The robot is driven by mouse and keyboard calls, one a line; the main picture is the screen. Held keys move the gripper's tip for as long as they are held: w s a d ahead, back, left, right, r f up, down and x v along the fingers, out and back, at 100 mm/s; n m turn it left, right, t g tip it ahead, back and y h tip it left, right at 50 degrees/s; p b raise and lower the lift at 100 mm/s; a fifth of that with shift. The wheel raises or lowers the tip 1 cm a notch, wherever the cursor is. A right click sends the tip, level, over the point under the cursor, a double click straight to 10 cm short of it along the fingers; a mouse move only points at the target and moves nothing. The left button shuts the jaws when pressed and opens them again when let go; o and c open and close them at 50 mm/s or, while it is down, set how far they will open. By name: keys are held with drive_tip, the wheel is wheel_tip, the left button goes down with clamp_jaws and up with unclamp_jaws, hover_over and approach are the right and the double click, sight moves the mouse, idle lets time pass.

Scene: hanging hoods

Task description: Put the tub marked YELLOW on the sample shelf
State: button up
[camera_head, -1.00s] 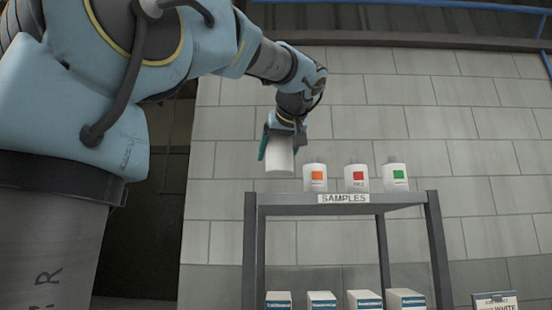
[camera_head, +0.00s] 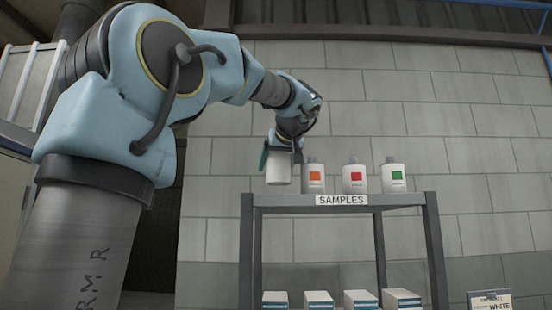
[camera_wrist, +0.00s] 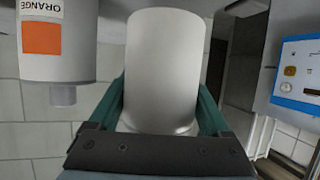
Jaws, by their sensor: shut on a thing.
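My gripper (camera_head: 276,150) is shut on a plain white tub (camera_head: 278,168), its teal finger showing at the tub's left. The tub is upright and hangs just above the left end of the sample shelf (camera_head: 400,198), left of the orange-marked bottle. No marking shows on its visible side, so I cannot read its colour name. In the wrist view the tub (camera_wrist: 163,70) fills the middle between both fingers, and the bottle marked ORANGE (camera_wrist: 55,40) is close at left, apart from it. The shelf carries a SAMPLES sign (camera_head: 342,200).
On the shelf top stand the orange (camera_head: 313,178), red (camera_head: 355,178) and green (camera_head: 393,176) bottles in a row. Several white boxes (camera_head: 318,300) sit on the lower level. A small sign reading WHITE (camera_head: 489,301) is at lower right. A grey block wall is behind.

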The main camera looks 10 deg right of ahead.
sight(287, 154)
drive_tip(key=w, duration=0.1)
drive_tip(key=w+p, duration=0.1)
drive_tip(key=w, duration=0.2)
drive_tip(key=shift+d+f+p, duration=0.1)
drive_tip(key=shift+d+p, duration=0.25)
drive_tip(key=shift+p, duration=0.05)
drive_tip(key=shift+w+d+f+b, duration=0.1)
drive_tip(key=shift+w+f+b, duration=0.35)
drive_tip(key=shift+f+b, duration=0.35)
drive_tip(key=shift+f+b, duration=0.3)
drive_tip(key=shift+f, duration=0.1)
drive_tip(key=o, duration=0.9)
drive_tip(key=shift+c, duration=0.2)
drive_tip(key=b+v, duration=0.2)
drive_tip(key=v, duration=0.9)
drive_tip(key=shift+b, duration=0.3)
drive_tip(key=shift+f, duration=0.1)
